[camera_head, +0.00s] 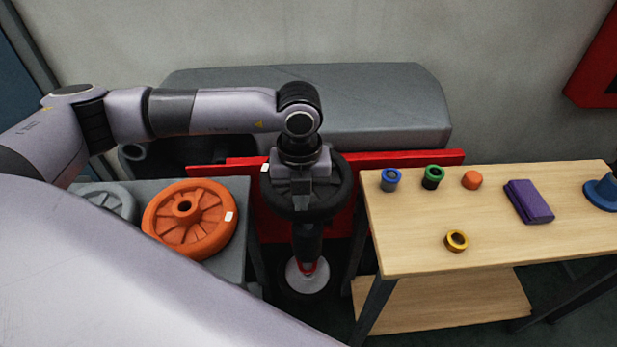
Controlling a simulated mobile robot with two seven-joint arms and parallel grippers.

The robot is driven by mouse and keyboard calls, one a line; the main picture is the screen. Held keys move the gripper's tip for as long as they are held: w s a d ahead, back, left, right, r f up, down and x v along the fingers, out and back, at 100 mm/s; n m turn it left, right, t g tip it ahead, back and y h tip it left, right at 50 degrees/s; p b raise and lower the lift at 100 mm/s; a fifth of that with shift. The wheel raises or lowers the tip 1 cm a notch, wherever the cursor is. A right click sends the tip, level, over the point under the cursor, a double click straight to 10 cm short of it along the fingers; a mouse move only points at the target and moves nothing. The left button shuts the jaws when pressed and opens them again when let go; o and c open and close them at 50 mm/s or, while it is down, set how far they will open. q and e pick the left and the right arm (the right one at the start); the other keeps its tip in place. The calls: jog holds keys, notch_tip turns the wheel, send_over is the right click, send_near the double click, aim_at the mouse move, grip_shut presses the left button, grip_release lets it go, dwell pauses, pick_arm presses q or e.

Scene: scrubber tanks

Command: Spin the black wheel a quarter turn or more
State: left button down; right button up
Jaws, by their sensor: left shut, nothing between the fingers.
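The black wheel (338,193) lies roughly flat in the middle of the head view, in front of a red panel. A small white mark shows on its left rim. My left gripper (302,203) points down over the wheel from above, with its fingers shut and nothing between them. The gripper and wrist hide much of the wheel's middle, and I cannot tell whether the fingers touch it. My right gripper is not in view.
An orange wheel (220,196) and a grey wheel (112,201) lie on a grey stand at left. A wooden table (400,247) at right holds small colored rings, an orange piece (472,180) and a purple cloth (528,202). A grey tank (390,105) stands behind.

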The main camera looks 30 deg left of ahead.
aim_at(331, 201)
pick_arm(q)
jog(key=shift+w+d+f, duration=0.1)
jog(key=shift+w+d, duration=0.3)
jog(key=shift+d, duration=0.35)
jog(key=shift+w+d+b, duration=0.6)
jog(key=shift+w+d, duration=0.1)
jog(key=shift+d, duration=0.15)
jog(key=shift+w+d+b, duration=0.45)
jog(key=shift+w+d, duration=0.2)
jog(key=shift+w, duration=0.25)
